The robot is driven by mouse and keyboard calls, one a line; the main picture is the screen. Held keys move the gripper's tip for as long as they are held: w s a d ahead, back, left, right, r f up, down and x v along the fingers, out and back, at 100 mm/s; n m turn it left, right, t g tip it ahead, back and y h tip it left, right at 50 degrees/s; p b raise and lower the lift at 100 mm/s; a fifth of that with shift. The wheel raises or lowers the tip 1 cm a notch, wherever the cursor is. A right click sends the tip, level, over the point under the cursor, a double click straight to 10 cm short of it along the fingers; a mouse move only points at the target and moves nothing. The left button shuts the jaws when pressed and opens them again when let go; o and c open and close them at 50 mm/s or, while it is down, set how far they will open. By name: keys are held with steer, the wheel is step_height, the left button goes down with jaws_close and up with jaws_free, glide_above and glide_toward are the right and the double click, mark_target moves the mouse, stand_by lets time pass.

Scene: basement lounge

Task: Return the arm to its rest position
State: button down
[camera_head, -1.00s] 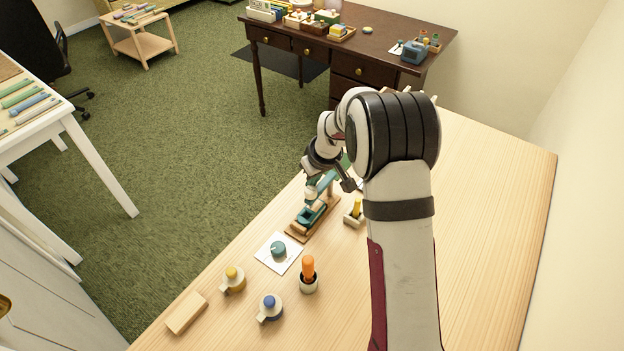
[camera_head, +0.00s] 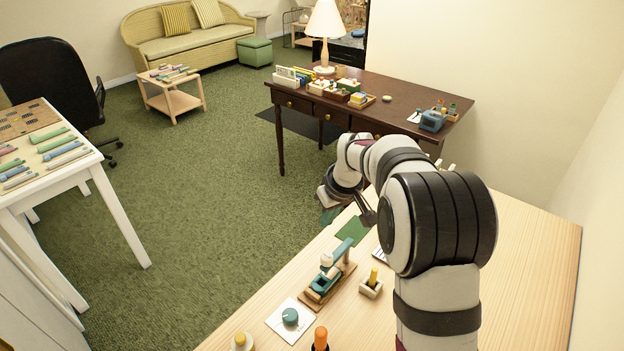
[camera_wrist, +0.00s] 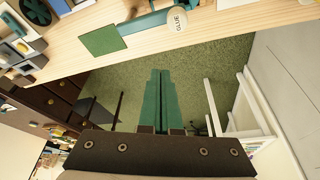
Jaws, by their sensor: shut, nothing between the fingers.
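My gripper (camera_head: 330,214) is held up past the left edge of the light wooden table (camera_head: 540,260), against the green carpet in the picture. Its two green fingers (camera_wrist: 160,100) are pressed together in the wrist view, with nothing between them. They point at the carpet beyond the table edge. My arm reaches up from the lower right and bends toward the left, hiding part of the table.
On the table are a teal lever device (camera_head: 328,278), a teal knob on a white card (camera_head: 290,316), a yellow-topped holder (camera_head: 371,284) and a green square (camera_head: 353,231). A dark desk (camera_head: 400,92) stands behind. A white table (camera_head: 88,165) is at left. Open carpet lies between.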

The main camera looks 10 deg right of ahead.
steer(key=s+a+r+m+g, duration=0.1)
steer(key=s+r+m, duration=0.25)
steer(key=s, duration=0.75)
steer(key=s+a+r+m+g, duration=0.15)
steer(key=s+r, duration=0.25)
steer(key=s, duration=0.7)
steer(key=s+f+m, duration=0.1)
steer(key=s+m, duration=0.1)
steer(key=s, duration=0.6)
steer(key=s+f+m+g, duration=0.1)
steer(key=s+f+m, duration=0.1)
steer(key=s, duration=0.6)
steer(key=shift+s+m, duration=0.2)
steer(key=shift+m, duration=0.4)
